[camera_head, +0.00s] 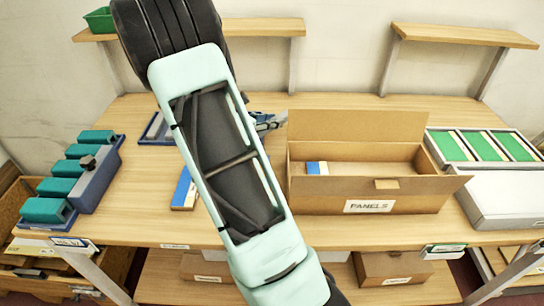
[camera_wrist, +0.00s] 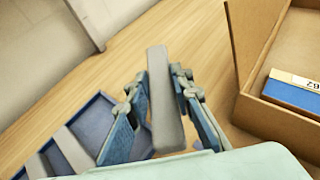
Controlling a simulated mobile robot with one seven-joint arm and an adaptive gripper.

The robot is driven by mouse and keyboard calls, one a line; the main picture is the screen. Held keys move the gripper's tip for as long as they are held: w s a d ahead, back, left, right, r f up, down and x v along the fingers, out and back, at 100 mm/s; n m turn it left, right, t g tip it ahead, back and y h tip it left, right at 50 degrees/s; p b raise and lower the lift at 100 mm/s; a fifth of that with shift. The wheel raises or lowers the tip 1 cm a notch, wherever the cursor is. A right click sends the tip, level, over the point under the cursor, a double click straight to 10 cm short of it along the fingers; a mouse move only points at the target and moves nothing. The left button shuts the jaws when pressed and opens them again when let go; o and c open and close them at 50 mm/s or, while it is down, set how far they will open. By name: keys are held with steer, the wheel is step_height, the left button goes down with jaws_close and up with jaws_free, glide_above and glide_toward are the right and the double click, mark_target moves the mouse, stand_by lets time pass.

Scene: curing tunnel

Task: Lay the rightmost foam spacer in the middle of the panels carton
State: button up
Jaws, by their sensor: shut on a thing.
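My gripper (camera_wrist: 159,80) is shut on a grey foam spacer (camera_wrist: 163,112), a long flat bar held between the two blue fingers. In the head view my arm mostly hides the gripper (camera_head: 266,124), just left of the panels carton. The panels carton (camera_head: 422,204) is an open brown box labelled PANELS, with its back flap up; its wall shows at right in the wrist view (camera_wrist: 244,60). A blue and white block (camera_head: 317,168) lies inside at its left end. The blue tray (camera_wrist: 92,112) with grey spacers (camera_wrist: 74,150) lies left of the gripper.
A blue rack with teal items (camera_head: 96,188) stands at the left. Another blue and white block (camera_head: 183,188) lies on the table left of my arm. A tray of green panels (camera_head: 484,146) and a pale closed case (camera_head: 505,195) stand right of the carton.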

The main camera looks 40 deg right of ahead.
glide_above(271, 158)
steer(key=s+a, duration=0.2)
steer(key=shift+d+f, duration=0.2)
steer(key=shift+f, duration=0.95)
step_height(271, 158, down, 4)
steer(key=shift+w+f, duration=0.1)
steer(key=shift+f, duration=0.05)
steer(key=shift+a+f, duration=0.1)
steer(key=shift+f, duration=0.1)
steer(key=shift+f+b, duration=0.3)
steer(key=shift+b, duration=0.2)
steer(key=o, duration=0.5)
steer(key=shift+r, duration=0.1)
steer(key=shift+o, duration=0.2)
